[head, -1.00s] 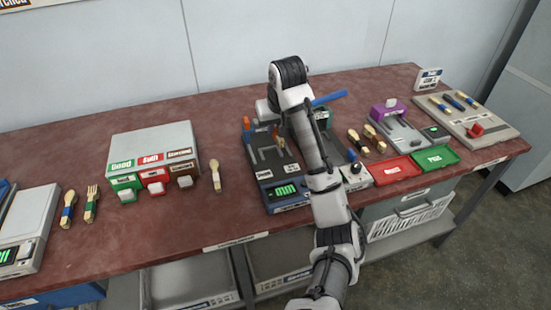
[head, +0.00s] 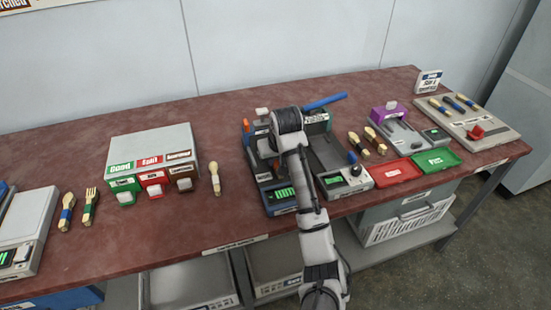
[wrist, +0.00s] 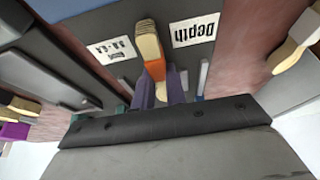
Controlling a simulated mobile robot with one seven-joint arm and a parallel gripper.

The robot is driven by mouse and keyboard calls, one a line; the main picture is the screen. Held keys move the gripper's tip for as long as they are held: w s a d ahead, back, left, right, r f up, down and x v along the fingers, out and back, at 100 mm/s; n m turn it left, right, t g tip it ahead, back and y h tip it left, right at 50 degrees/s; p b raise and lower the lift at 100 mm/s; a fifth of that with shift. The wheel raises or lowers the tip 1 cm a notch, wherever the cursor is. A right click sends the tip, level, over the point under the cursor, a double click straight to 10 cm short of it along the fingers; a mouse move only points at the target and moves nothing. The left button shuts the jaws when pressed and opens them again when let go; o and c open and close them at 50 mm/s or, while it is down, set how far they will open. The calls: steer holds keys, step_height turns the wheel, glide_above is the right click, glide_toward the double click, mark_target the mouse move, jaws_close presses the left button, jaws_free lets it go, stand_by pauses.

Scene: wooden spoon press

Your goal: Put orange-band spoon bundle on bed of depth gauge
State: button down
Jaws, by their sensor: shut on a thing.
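The orange-band spoon bundle (wrist: 150,48) shows in the wrist view as pale wooden ends with an orange band. My gripper (wrist: 168,86) is shut on it at the band, with a purplish finger on each side. The depth gauge (head: 281,208) is the dark device with a green display at the middle of the bench in the head view. Its "Depth" label (wrist: 192,30) lies just beyond the bundle in the wrist view. My arm covers the gripper, the bundle and part of the gauge's bed in the head view. I cannot tell whether the bundle touches the bed.
A red tray (head: 397,171) and a green tray (head: 437,160) lie farther right. A lone spoon (head: 215,178) lies left of the gauge, beside a grey sorting box (head: 150,142).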

steer(key=shift+f, duration=0.1)
steer(key=c, duration=1.4)
jaws_free()
steer(key=shift+c, duration=0.2)
steer(key=p+v, duration=0.2)
steer(key=v, duration=1)
steer(key=shift+p, duration=0.3)
